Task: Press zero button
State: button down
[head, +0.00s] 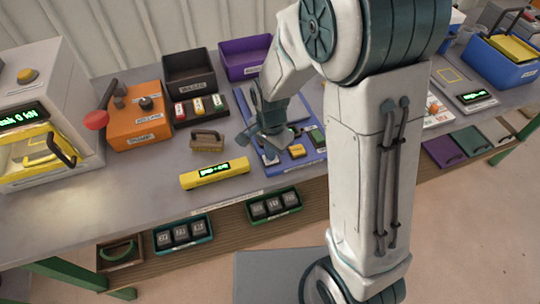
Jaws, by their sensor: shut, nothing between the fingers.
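My gripper (271,128) is shut and points down over the blue board (281,163) in the middle of the table. Its fingers are small and partly merge with the grey items below, so I cannot tell whether they touch anything. A yellow bar-shaped device (215,174) with a lit green display lies left of the board, near the table's front edge. A white scale-like device (475,98) with a green display sits at the right. The white press (48,110) at the left also has a green display reading 0 kN. I cannot make out which button is marked zero.
An orange box (138,124) with a red-knobbed lever stands beside the press. A black bin (190,74) and a purple bin (245,58) stand at the back. A tan handled block (207,142) sits behind the yellow device. My arm hides the table's middle right.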

dwell(0.3)
notch_tip(320, 180, up, 6)
jog(key=p, duration=0.4)
jog(key=shift+f, duration=0.2)
dwell(0.6)
jog(key=shift+d+r, duration=0.1)
jog(key=shift+r, duration=0.05)
jog(key=s+d+r+n+t, duration=0.2)
jog(key=s+d+r+n, duration=0.2)
jog(key=s+d+r, duration=0.2)
jog(key=s+d+r+n+t, duration=0.1)
jog(key=s+d+r+n, duration=0.3)
jog(key=r, duration=0.6)
jog(key=s+d, duration=0.1)
jog(key=s, duration=0.1)
jog(key=shift+s+d+r+n+t, duration=0.35)
jog(key=shift+d+r+n+t, duration=0.05)
